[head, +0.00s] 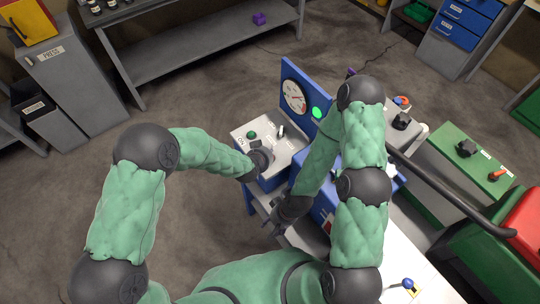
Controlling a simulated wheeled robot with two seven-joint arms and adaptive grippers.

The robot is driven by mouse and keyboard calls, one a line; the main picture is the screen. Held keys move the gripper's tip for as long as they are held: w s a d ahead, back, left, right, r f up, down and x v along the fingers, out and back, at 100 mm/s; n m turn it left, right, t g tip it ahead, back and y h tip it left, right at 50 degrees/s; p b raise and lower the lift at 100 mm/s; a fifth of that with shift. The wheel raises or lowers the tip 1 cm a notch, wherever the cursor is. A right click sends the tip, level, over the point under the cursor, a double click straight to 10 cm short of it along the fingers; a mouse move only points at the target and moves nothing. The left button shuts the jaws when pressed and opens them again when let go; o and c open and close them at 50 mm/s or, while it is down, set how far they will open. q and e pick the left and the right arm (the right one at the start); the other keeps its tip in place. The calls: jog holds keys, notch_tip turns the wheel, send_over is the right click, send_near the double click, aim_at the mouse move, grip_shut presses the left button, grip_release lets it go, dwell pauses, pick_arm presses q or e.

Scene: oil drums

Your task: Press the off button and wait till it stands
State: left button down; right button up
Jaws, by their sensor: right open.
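A grey control box (285,148) on a blue base stands in the middle of the head view. Its top carries a green button (252,134) and a small upright lever (281,130). I cannot make out an off button; part of the top is hidden by my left gripper (262,160), which is over the box's near left part. I cannot tell whether it touches the box or whether its fingers are open. My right gripper (281,222) is open, pointing down in front of the blue machine, lower and nearer than the box. It seems empty.
A blue panel with a round dial gauge (294,97) and a lit green lamp (317,113) rises behind the box. A green cabinet (465,170) and a dark rail (450,190) are at the right. A grey shelf bench (200,45) stands behind. Floor at the left is clear.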

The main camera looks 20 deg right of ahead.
pick_arm(q)
jog(key=shift+s+f, duration=0.1)
jog(key=shift+f, duration=0.3)
dwell(1.2)
jog(key=shift+r, duration=0.1)
jog(key=shift+r+p, duration=0.45)
jog(key=shift+r, duration=0.4)
jog(key=shift+r+p, duration=1.95)
jog(key=shift+r, duration=0.6)
jog(key=shift+a+f, duration=0.1)
